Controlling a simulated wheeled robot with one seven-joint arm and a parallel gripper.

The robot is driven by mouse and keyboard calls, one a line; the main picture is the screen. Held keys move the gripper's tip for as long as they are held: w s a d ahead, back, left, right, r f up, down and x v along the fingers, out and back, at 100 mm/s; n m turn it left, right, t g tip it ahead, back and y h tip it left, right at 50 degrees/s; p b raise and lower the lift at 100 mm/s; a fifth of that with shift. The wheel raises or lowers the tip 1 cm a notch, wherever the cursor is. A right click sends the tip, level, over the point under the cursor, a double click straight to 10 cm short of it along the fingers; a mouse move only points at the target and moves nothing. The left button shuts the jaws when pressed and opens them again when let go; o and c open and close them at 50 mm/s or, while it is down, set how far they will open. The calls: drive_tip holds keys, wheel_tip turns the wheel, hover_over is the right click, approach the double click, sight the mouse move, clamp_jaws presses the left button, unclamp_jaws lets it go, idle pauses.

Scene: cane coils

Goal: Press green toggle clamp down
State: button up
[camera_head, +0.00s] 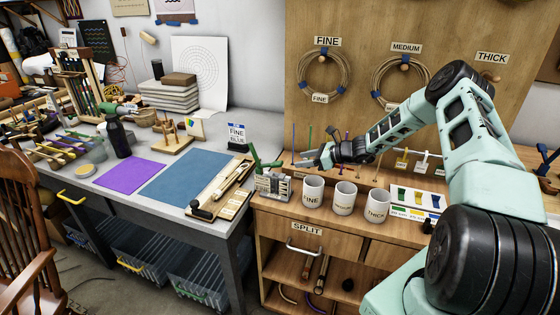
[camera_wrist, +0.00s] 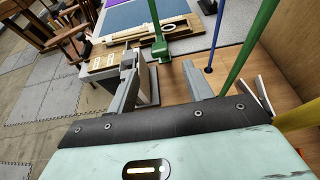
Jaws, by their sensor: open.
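The green toggle clamp (camera_head: 262,164) stands on a grey metal block (camera_head: 273,184) at the left edge of the wooden bench. One green arm of it rises steeply and another part reaches right. In the wrist view the green clamp (camera_wrist: 160,48) shows just beyond my fingertips, with a green bar standing up out of the frame. My gripper (camera_head: 305,158) is open and empty, just right of the clamp, pointing left. In the wrist view the fingers of my gripper (camera_wrist: 160,66) are spread, with the clamp between their lines. I cannot tell whether anything touches.
Thin upright rods stand close to my gripper, including a blue rod (camera_wrist: 215,38), a green rod (camera_wrist: 252,42) and a yellow rod (camera_wrist: 296,118). Three labelled mugs, one marked fine (camera_head: 312,193), stand in front. A wooden board with a black-ended tool (camera_head: 222,190) lies left.

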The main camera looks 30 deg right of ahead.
sight(282, 162)
drive_tip(key=p+x, duration=0.2)
drive_tip(key=x, duration=0.8)
drive_tip(key=shift+f, duration=0.1)
clamp_jaws()
